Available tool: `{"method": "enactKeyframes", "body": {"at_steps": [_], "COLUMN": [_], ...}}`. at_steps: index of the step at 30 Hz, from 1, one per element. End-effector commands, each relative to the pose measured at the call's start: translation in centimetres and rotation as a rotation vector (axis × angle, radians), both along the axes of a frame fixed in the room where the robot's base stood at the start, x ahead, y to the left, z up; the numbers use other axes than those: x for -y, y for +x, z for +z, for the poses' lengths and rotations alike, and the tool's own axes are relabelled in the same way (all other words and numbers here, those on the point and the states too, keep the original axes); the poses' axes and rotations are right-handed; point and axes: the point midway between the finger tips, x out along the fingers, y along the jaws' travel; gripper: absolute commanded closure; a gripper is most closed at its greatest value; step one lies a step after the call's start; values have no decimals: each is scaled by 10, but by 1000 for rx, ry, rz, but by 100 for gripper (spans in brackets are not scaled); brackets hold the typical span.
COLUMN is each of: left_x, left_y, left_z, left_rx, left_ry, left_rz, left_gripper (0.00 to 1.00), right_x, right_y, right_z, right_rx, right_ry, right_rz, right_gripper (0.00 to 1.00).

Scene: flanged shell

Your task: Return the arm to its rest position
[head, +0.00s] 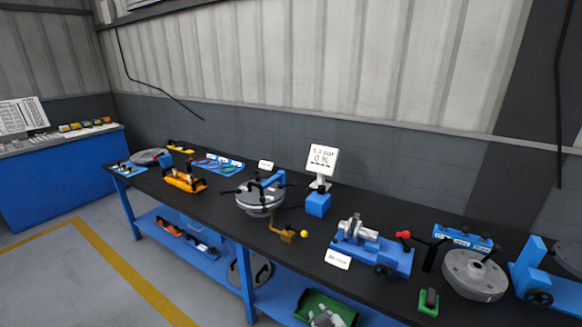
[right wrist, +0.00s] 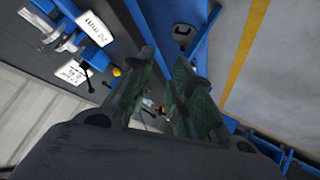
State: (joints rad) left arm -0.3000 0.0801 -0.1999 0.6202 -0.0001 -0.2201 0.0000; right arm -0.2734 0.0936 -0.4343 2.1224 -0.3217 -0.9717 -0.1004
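My right gripper (right wrist: 165,78) shows in the right wrist view. Its two dark fingers with green pads stand apart, and I see nothing held between them. It points along the bench, with the bench at its left and the floor at its right. I cannot make out either arm or gripper in the head view. In the head view a grey flanged shell (head: 258,203) sits mid-bench under a blue and black clamp.
The black bench (head: 205,203) carries an orange tray (head: 184,181), a blue box (head: 318,204), a display sign (head: 322,159), a blue vise (head: 372,257) and a grey flanged disc (head: 474,276). A green tray (head: 327,308) is on the lower shelf. Open floor (head: 85,262) lies at left.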

Motion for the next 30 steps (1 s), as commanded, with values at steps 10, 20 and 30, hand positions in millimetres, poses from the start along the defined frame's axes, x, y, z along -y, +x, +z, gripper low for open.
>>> {"method": "enactKeyframes", "body": {"at_steps": [10, 20, 30], "left_x": [0, 0, 0], "left_y": [0, 0, 0], "left_z": [0, 0, 0], "left_rx": [0, 0, 0], "left_ry": [0, 0, 0], "left_rz": [0, 0, 0], "left_gripper": [47, 47, 47], "right_x": [83, 118, 134], "right_y": [-85, -139, -171], "right_z": [-21, -21, -17], "right_rx": [-326, -497, -590], "right_ry": [91, 127, 142], "right_rz": [-210, -303, -349], "right_gripper": [79, 79, 79]}}
